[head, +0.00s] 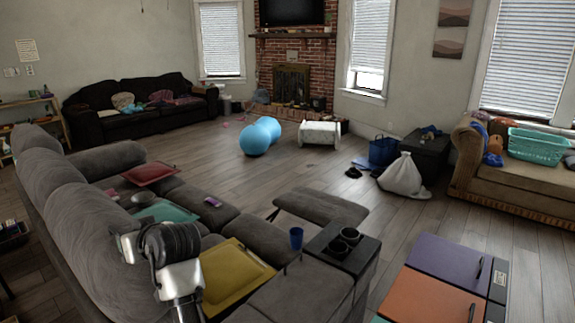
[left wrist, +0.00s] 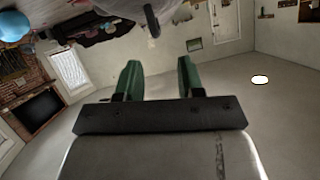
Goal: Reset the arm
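My left gripper (left wrist: 157,66) shows in the left wrist view with its two green fingers spread apart. Nothing is held between them, so it is open and empty. In the head view part of my left arm, grey and black, rises in front of the grey sofa (head: 93,225) at the lower left. The left fingers cannot be made out there. My right arm and gripper are in neither view.
A purple and orange-topped cabinet (head: 447,258) is at lower right. Open wooden floor (head: 240,185) lies beyond.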

